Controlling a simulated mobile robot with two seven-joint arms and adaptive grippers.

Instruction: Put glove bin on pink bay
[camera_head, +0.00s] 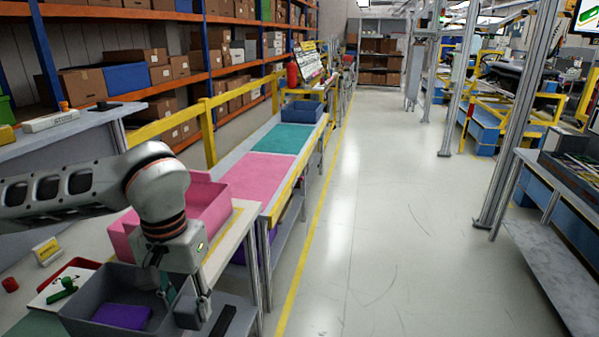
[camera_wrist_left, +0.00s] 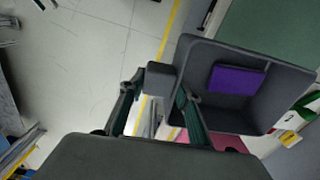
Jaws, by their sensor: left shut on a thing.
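The glove bin is a dark grey open bin (camera_head: 82,308) at the lower left of the head view, with a flat purple item (camera_head: 122,316) inside. It also shows in the left wrist view (camera_wrist_left: 205,66). My left gripper (camera_head: 183,300) is at the bin's right side, shut on a dark block-like part of its edge (camera_wrist_left: 160,78). I cannot tell whether the bin rests on the table or is slightly raised. The pink bay (camera_head: 257,174) is a flat pink mat on the bench farther ahead, with its surface clear. My right gripper is not in view.
A pink bin (camera_head: 210,203) stands between the glove bin and the pink bay. A teal mat (camera_head: 285,138) and a blue-grey bin (camera_head: 302,111) lie beyond. A yellow rail (camera_head: 208,135) runs along the bench's left. The aisle floor (camera_head: 390,200) at right is free.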

